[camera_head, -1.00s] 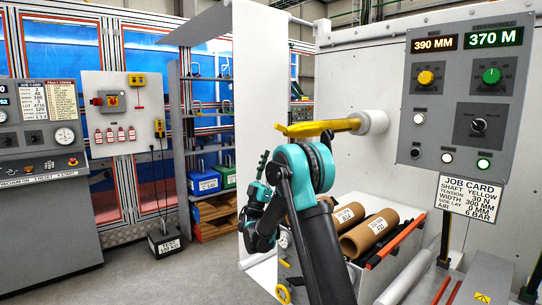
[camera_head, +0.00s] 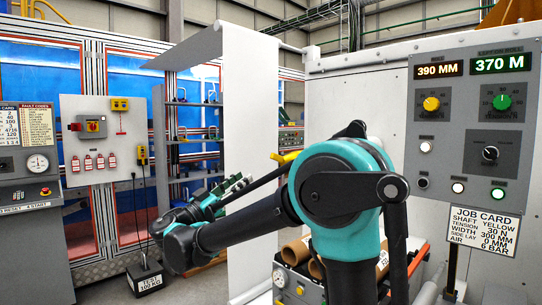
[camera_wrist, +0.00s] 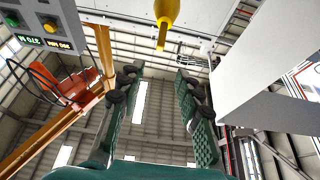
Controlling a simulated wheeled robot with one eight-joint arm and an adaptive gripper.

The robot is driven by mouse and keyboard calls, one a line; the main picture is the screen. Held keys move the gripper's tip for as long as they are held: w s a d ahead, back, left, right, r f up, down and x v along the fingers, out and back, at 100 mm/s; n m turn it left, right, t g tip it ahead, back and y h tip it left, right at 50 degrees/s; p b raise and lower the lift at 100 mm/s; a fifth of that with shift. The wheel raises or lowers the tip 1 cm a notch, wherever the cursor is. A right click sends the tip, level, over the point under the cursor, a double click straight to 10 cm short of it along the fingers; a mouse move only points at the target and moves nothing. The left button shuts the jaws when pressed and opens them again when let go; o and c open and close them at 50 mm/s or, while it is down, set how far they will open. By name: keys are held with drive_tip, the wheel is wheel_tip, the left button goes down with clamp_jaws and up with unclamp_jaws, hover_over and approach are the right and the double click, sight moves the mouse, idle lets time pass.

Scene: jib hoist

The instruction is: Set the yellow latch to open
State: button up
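A yellow lever, which looks to be the yellow latch (camera_head: 284,158), shows only in part in the head view, as my arm hides the rest and the white shaft end it sits on. In the wrist view a yellow bar (camera_wrist: 167,20), apparently the same lever, enters from the top edge, beyond and between my fingertips. My gripper (camera_head: 236,184) is left of the lever in the head view, its fingers angled up and right. In the wrist view my gripper (camera_wrist: 153,75) has its two green fingers spread wide with nothing between them. The lever is apart from both fingers.
A grey control panel (camera_head: 468,165) with dials and a job card (camera_head: 484,230) is on the white machine wall at right. A white web sheet (camera_head: 250,120) hangs behind my gripper. Brown rolls (camera_head: 297,249) lie below my arm. An orange hoist (camera_wrist: 85,85) shows in the wrist view.

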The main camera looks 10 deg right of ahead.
drive_tip(key=x, duration=1.7)
drive_tip(key=shift+f, duration=0.15)
drive_tip(key=shift+c, duration=0.3)
clamp_jaws()
